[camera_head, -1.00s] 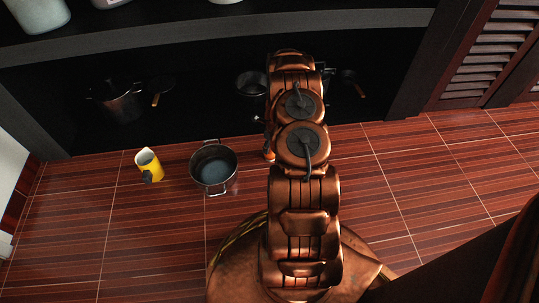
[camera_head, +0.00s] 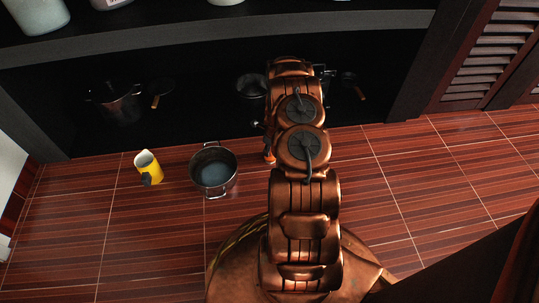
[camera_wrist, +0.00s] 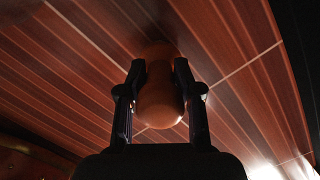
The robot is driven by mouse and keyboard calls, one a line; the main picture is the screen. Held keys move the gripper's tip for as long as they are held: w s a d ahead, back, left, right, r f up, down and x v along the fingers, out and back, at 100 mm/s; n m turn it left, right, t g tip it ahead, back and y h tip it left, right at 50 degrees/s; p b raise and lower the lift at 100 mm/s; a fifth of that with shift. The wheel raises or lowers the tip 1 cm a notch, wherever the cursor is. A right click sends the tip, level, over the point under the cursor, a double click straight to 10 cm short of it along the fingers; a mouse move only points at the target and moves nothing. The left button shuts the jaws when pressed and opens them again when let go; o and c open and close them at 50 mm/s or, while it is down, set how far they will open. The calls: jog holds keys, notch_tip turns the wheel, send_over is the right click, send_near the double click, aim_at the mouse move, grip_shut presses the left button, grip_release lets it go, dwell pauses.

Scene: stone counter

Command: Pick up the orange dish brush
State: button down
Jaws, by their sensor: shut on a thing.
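The orange dish brush (camera_wrist: 160,103) shows in the wrist view as a rounded orange body between the two dark fingers of my gripper (camera_wrist: 160,72). The fingers are shut on it, one on each side. Its far end is hidden or too dark to make out. In the head view a small orange part of the brush (camera_head: 270,157) shows at the left edge of my arm, close to the wooden floor. My arm hides the gripper and the rest of the brush there.
A metal pot (camera_head: 213,171) stands on the floor just left of the brush. A dark pot (camera_head: 122,104) and pans sit in the dark recess under the counter (camera_head: 230,22). The floor to the right is clear.

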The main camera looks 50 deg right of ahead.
jog(key=shift+r, duration=0.1)
notch_tip(320, 180, up, 4)
jog(key=p, duration=0.2)
jog(key=shift+r+p, duration=0.1)
jog(key=shift+p, duration=0.3)
jog(key=s+a+p, duration=0.1)
jog(key=s+a, duration=0.2)
jog(key=a, duration=0.4)
jog(key=s+a+p, duration=0.2)
jog(key=s+a, duration=0.2)
jog(key=a, duration=0.3)
jog(key=shift+s+r, duration=0.25)
jog(key=shift+r, duration=0.05)
jog(key=shift+w, duration=0.1)
